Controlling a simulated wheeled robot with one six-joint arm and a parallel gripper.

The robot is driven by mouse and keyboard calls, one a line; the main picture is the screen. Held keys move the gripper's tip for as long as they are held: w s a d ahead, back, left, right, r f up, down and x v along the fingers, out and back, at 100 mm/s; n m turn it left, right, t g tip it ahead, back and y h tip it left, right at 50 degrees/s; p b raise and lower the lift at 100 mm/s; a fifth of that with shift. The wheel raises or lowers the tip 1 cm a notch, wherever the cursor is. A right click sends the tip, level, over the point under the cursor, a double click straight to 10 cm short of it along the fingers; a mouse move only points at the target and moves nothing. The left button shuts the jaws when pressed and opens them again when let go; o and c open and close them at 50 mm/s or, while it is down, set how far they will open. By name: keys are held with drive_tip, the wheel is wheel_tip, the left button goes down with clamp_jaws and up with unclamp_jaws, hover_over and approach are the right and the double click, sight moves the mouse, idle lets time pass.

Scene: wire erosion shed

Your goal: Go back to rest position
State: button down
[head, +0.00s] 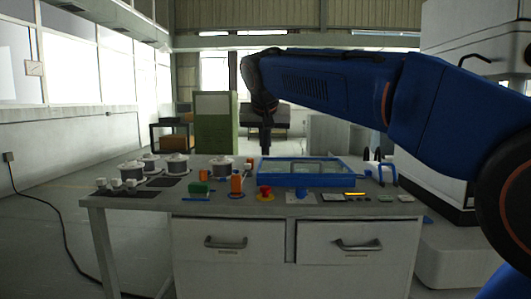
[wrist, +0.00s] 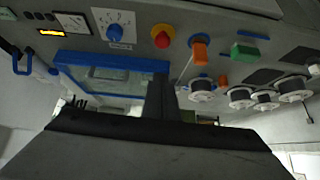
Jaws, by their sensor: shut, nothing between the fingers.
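My gripper (head: 266,146) is held above the back part of the workbench (head: 140,200) in the head view, pointing down, shut and empty. It hangs behind and left of the blue-framed tray (head: 300,183). In the wrist view the gripper fingers (wrist: 160,95) are together, with the bench seen upside down beyond them. My blue arm stretches in from the right of the head view.
The bench carries several spools (head: 177,165), a red button (head: 265,193), a green block (head: 198,188), an orange block (head: 237,184) and a blue knob (wrist: 115,32). A green cabinet (head: 215,123) stands behind. A white machine (head: 440,185) stands at right. Floor at left is mostly clear.

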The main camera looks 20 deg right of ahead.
drive_tip(key=s+d+f+n+g, duration=0.1)
drive_tip(key=s+d+f, duration=0.1)
drive_tip(key=s+f, duration=0.9)
drive_tip(key=s+d+f+n+y, duration=0.1)
drive_tip(key=s+d+f, duration=0.2)
drive_tip(key=s+f, duration=0.9)
drive_tip(key=s+d+f+n+g+y, duration=0.1)
drive_tip(key=s+d+f, duration=0.2)
drive_tip(key=s+f, duration=0.9)
drive_tip(key=shift+s+n+g, duration=0.3)
drive_tip(key=shift+s+n, duration=0.1)
drive_tip(key=shift+s, duration=0.15)
drive_tip(key=shift+r, duration=0.1)
